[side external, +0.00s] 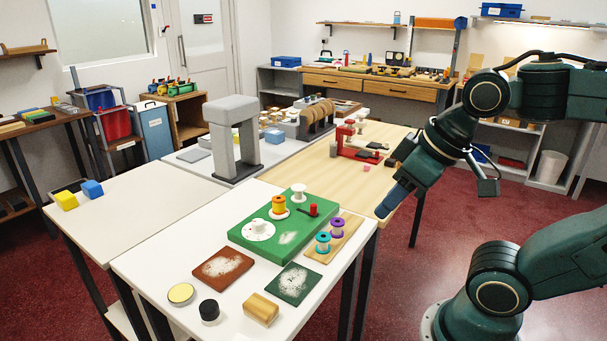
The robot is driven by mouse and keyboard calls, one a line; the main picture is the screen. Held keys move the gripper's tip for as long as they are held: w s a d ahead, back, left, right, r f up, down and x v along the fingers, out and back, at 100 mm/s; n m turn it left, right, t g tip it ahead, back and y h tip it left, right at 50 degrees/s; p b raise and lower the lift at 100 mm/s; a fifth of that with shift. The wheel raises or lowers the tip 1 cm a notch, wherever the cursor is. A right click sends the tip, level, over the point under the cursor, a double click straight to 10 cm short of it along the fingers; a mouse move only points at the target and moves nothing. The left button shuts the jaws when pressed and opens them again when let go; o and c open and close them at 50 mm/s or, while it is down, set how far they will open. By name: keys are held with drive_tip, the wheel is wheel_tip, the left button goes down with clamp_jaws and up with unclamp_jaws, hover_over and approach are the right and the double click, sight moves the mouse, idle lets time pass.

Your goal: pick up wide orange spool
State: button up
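An orange spool (279,204) stands upright on the green board (245,239), toward its back edge and left of a small red piece (313,210). Its lower end is pale. My gripper (386,208) is to the right of the board, above the right edge of the white table and apart from the spool. It points down and left. Its fingers overlap in this view, so the gap between them is hidden.
A white spool (298,192) and a white disc (257,230) are near the orange spool. Purple (337,227) and teal (323,242) spools stand on a wooden strip at the right. Two speckled squares (223,267) (293,283) lie in front. A grey arch (232,135) stands behind.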

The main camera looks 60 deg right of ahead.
drive_tip(key=o, duration=0.4)
drive_tip(key=w+d+r+m+g, duration=0.1)
drive_tip(key=w+d+r+m, duration=0.15)
drive_tip(key=w, duration=0.75)
drive_tip(key=w+d+r+m+g, duration=0.2)
drive_tip(key=w+d+m, duration=0.15)
drive_tip(key=w, duration=0.55)
drive_tip(key=w+d+f+m+g, duration=0.1)
drive_tip(key=w+d+f+m, duration=0.1)
drive_tip(key=w, duration=0.4)
drive_tip(key=w+d+f+m+g, duration=0.1)
drive_tip(key=w+d+f+m, duration=0.2)
drive_tip(key=w+d+f, duration=0.1)
drive_tip(key=w+d+f+m, duration=0.3)
drive_tip(key=w+d+f, duration=0.1)
drive_tip(key=w+f, duration=0.2)
drive_tip(key=shift+w+f+g, duration=0.35)
drive_tip(key=shift+w+g, duration=0.05)
drive_tip(key=shift+w, duration=0.4)
